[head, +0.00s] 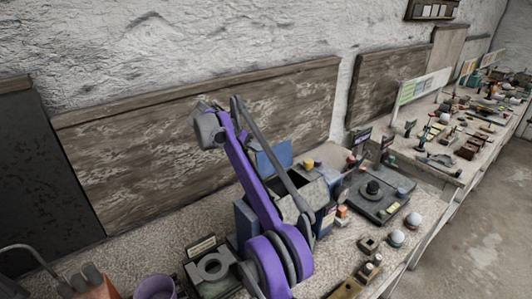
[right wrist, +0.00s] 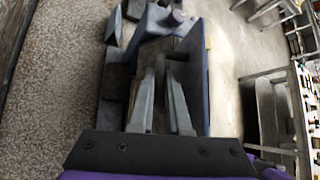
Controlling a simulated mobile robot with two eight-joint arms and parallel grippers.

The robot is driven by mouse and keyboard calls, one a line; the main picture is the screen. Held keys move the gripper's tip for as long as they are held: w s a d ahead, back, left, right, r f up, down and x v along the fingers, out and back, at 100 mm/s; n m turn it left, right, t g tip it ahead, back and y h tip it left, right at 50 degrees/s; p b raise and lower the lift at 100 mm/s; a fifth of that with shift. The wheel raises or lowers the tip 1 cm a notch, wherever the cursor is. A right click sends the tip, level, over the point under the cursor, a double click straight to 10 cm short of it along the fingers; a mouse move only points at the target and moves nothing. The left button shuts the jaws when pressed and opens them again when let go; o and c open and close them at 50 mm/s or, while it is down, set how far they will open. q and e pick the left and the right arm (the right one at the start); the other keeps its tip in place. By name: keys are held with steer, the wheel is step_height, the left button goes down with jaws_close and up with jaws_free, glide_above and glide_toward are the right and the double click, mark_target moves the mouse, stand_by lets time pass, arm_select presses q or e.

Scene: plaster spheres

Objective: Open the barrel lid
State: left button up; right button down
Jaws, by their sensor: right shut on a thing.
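I cannot make out a clear barrel. A dark-topped box (head: 284,182) stands behind my purple right arm, and a tilted blue panel (head: 273,158) rises at its back. In the right wrist view, a blue-grey box-like body (right wrist: 193,65) lies under my right gripper (right wrist: 165,68). Its two grey fingers converge on a small dark part (right wrist: 175,50) of that body; which part it is, I cannot tell. In the head view my arm hides the fingertips. My left gripper is not in view.
The speckled bench is crowded. A square dark device with a round knob (head: 373,190) and two pale spheres (head: 397,238) (head: 413,220) stand right of the box. A ring-topped block (head: 213,268) and a purple cup (head: 155,288) are at front left. A wooden board (head: 200,130) leans behind.

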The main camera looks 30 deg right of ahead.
steer(key=shift+w+f, duration=0.15)
steer(key=shift+f, duration=0.05)
stand_by(0.5)
steer(key=c, duration=1.2)
jaws_free()
steer(key=shift+o, duration=0.2)
steer(key=shift+r, duration=0.15)
